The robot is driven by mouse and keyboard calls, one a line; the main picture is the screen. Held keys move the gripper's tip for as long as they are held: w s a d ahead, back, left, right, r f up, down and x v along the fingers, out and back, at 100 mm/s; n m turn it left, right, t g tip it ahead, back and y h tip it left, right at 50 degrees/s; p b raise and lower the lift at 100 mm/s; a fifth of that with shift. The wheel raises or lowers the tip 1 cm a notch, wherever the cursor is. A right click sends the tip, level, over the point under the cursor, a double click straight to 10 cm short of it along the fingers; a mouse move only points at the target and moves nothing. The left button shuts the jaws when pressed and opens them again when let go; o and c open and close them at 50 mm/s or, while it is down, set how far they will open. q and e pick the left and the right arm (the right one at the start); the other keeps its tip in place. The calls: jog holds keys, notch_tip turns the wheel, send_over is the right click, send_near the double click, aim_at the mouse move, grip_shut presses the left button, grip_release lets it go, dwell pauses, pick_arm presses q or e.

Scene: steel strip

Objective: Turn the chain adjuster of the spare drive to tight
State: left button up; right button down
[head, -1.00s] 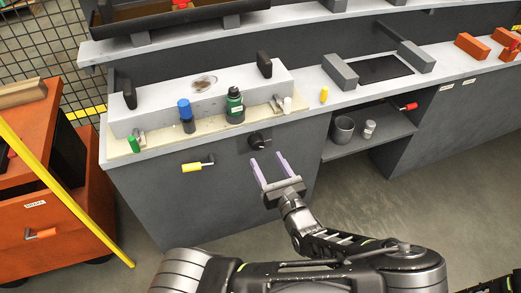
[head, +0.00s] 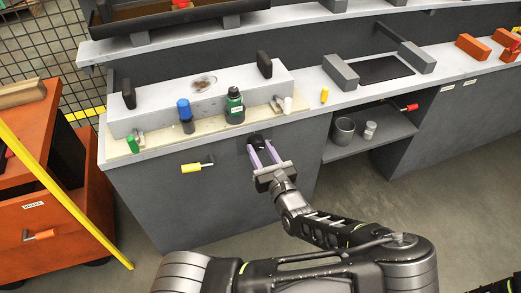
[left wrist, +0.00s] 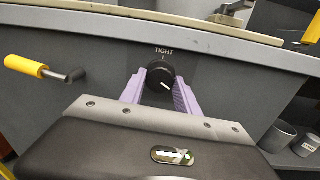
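The chain adjuster is a black round knob (left wrist: 160,78) on the grey cabinet front, with the word TIGHT and a tick mark above it. Its white pointer line points to the lower right, away from the tick. In the head view the knob (head: 257,141) is partly hidden by the fingers. My left gripper (head: 262,152) is open, its two purple fingers on either side of the knob. The left wrist view shows the fingers (left wrist: 161,90) flanking it; whether they touch it I cannot tell. My right gripper is not in view.
A yellow handle (head: 192,167) sticks out of the cabinet front left of the knob. The worktop above holds a green bottle (head: 235,106) and a blue-capped bottle (head: 185,114). An open shelf (head: 375,133) with a grey cup (head: 343,130) is to the right.

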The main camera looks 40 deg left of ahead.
pick_arm(q)
grip_shut()
dwell(0.3)
